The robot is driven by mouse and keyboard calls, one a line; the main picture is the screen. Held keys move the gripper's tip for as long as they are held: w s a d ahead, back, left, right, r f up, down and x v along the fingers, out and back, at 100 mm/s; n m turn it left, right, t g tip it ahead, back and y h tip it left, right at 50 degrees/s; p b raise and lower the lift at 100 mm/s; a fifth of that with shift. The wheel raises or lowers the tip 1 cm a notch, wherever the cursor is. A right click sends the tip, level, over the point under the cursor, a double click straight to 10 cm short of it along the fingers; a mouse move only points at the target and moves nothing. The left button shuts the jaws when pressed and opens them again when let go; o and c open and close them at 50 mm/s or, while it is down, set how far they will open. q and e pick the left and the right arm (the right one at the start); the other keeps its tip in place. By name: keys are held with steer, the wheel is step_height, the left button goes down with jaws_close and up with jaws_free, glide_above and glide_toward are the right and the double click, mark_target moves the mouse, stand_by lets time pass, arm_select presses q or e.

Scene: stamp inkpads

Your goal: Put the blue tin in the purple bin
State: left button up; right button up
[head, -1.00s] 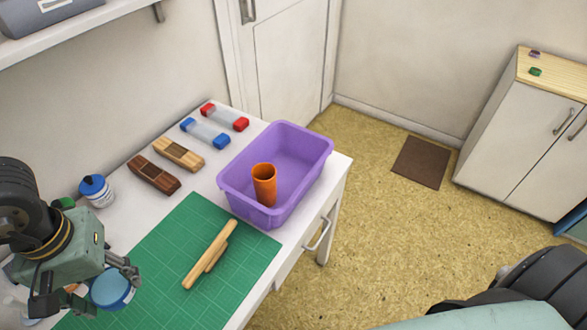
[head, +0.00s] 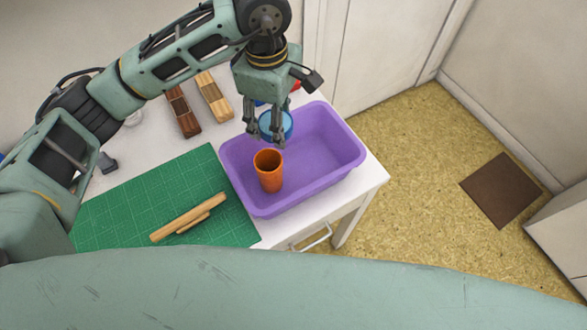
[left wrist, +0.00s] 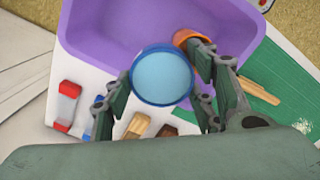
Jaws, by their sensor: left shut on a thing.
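The blue tin (head: 276,124) is held between the fingers of my left gripper (head: 270,138), which is shut on it. In the head view the tin is above the back left part of the purple bin (head: 350,165). In the left wrist view the round tin (left wrist: 162,76) shows its light blue face, between the fingers, with the purple bin (left wrist: 90,28) beyond it. An orange cup (head: 268,170) stands inside the bin at its left side. My right gripper is not in view.
A green cutting mat (head: 120,200) with wooden sticks (head: 188,217) lies left of the bin. A dark brown wooden piece (head: 183,110) and a light one (head: 214,96) lie behind. The right part of the bin is empty.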

arm_select(q)
steer(key=w+d+n, duration=0.1)
steer(key=d+n, duration=0.3)
steer(key=n, duration=0.5)
glide_above(312, 163)
step_height(312, 163, down, 6)
step_height(312, 163, down, 6)
steer(key=shift+w+d+f, duration=0.1)
step_height(312, 163, down, 4)
steer(key=shift+r+p, duration=0.15)
steer(key=shift+p, duration=0.35)
steer(key=shift+f, duration=0.3)
steer(key=o, duration=0.9)
steer(key=shift+f, duration=0.1)
steer(key=o, duration=0.4)
steer(key=shift+o, duration=0.4)
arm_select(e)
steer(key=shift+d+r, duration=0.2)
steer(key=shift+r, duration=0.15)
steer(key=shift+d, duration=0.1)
